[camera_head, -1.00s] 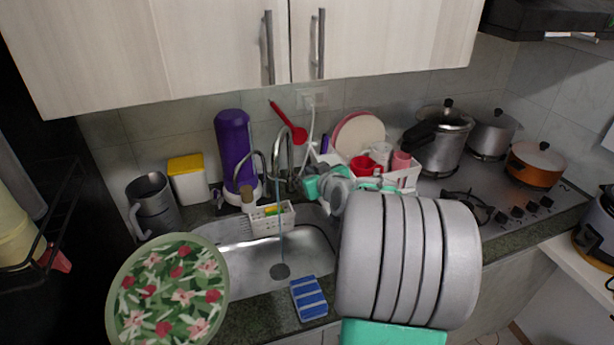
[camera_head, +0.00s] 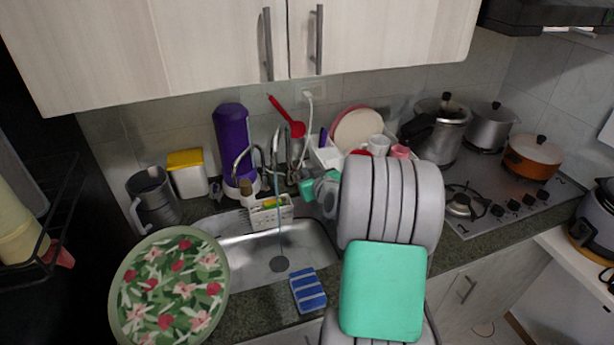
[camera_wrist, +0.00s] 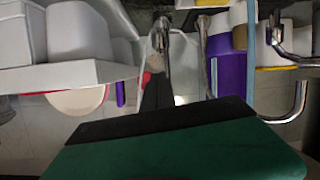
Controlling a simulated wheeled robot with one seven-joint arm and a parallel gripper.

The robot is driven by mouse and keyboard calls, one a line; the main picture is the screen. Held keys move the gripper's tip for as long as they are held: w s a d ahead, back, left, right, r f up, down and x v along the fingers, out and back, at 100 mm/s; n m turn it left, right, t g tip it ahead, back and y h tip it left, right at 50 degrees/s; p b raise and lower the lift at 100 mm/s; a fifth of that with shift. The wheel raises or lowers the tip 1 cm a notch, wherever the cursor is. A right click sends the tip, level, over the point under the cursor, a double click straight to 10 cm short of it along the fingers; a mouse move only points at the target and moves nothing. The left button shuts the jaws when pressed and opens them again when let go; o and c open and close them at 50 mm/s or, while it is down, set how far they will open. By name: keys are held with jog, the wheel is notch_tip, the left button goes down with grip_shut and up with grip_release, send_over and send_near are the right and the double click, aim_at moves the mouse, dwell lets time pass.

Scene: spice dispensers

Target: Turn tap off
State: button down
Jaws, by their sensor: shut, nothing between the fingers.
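The metal tap (camera_head: 276,150) stands behind the sink, with a curved spout. A thin stream of water (camera_head: 279,225) runs from it down into the sink (camera_head: 310,236). In the wrist view, a metal part that looks like the tap's lever (camera_wrist: 161,40) is at the top centre, and the bluish stream (camera_wrist: 250,50) is right of it. My gripper (camera_head: 303,186) is just right of the tap's base, shut and empty. In the wrist view its dark and green end (camera_wrist: 165,122) fills the bottom. I cannot tell whether it touches the tap.
A white caddy (camera_head: 270,214) stands at the sink's back edge, left of my gripper. A purple bottle (camera_head: 232,140) and a second curved spout (camera_head: 240,157) are further left. A white dish rack (camera_head: 326,156) stands close behind my gripper at right. A blue sponge (camera_head: 308,291) lies in front.

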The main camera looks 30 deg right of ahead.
jog(key=f+b, duration=0.1)
jog(key=b, duration=0.2)
jog(key=f+t+b, duration=0.1)
jog(key=b, duration=0.3)
jog(key=shift+s+a+f, duration=0.1)
jog(key=shift+s, duration=0.3)
jog(key=shift+r+t, duration=0.2)
jog(key=shift+t, duration=0.1)
